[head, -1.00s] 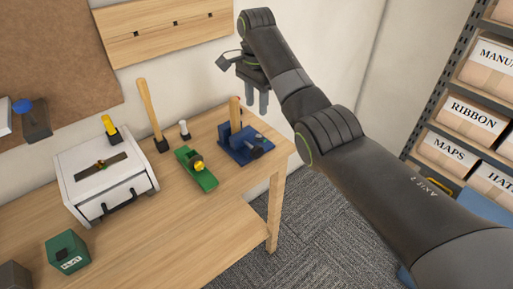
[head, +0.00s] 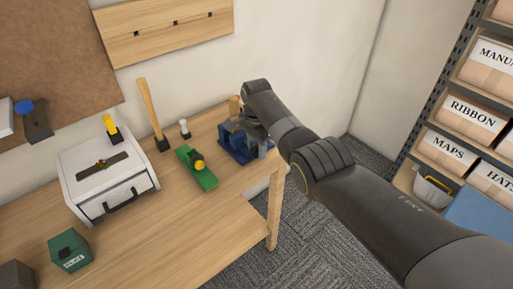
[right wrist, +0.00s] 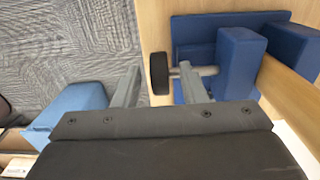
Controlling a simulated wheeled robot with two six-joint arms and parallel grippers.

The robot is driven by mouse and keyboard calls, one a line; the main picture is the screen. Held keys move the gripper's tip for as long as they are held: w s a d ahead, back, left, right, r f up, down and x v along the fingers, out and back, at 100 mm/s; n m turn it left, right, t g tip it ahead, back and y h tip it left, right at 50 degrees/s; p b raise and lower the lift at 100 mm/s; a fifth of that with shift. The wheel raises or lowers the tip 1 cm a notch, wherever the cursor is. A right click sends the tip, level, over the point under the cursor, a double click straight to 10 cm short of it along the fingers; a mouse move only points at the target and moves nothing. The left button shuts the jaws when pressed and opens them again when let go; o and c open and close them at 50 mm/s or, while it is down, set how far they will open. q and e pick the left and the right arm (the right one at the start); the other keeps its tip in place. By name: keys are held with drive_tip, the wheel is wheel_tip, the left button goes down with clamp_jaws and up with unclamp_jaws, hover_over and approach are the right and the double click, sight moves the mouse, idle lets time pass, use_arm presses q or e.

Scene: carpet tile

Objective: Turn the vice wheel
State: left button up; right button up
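The blue vice (head: 233,143) stands at the right end of the wooden bench, with an upright wooden piece (head: 235,107) at it. My right gripper (head: 258,148) is at the vice's right side in the head view and partly covers it. The vice wheel cannot be made out there. In the right wrist view, the black wheel (right wrist: 159,74) sits on a grey shaft and shows between the two spread fingers of my right gripper (right wrist: 158,84). The gripper is open. I cannot tell whether either finger touches the wheel. My left gripper is not in view.
A green plane-like tool (head: 197,170) lies left of the vice on the bench (head: 160,235). A white box (head: 105,180), a mallet (head: 152,110) and a green block (head: 68,250) stand farther left. Shelves with labelled boxes (head: 450,150) are on the right.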

drive_tip(key=shift+f, duration=0.15)
clamp_jaws()
drive_tip(key=shift+s+a+r+t+h+p, duration=0.1)
drive_tip(key=shift+a+r+t+h+p, duration=0.2)
drive_tip(key=shift+p, duration=0.7)
drive_tip(key=shift+f+t+h+p, duration=0.15)
drive_tip(key=shift+t+h+p, duration=0.25)
drive_tip(key=shift+h+p, duration=0.3)
drive_tip(key=shift+s+f+h, duration=0.1)
drive_tip(key=shift+h, duration=0.2)
drive_tip(key=shift+a+f+t+h, duration=0.1)
drive_tip(key=shift+f+t+h, duration=0.1)
drive_tip(key=shift+t+h, duration=0.45)
drive_tip(key=shift+f+t+h+b, duration=0.1)
drive_tip(key=shift+t+h+b, duration=0.25)
drive_tip(key=shift+t+h, duration=0.15)
drive_tip(key=shift+s+h, duration=0.1)
drive_tip(key=shift+h, duration=0.25)
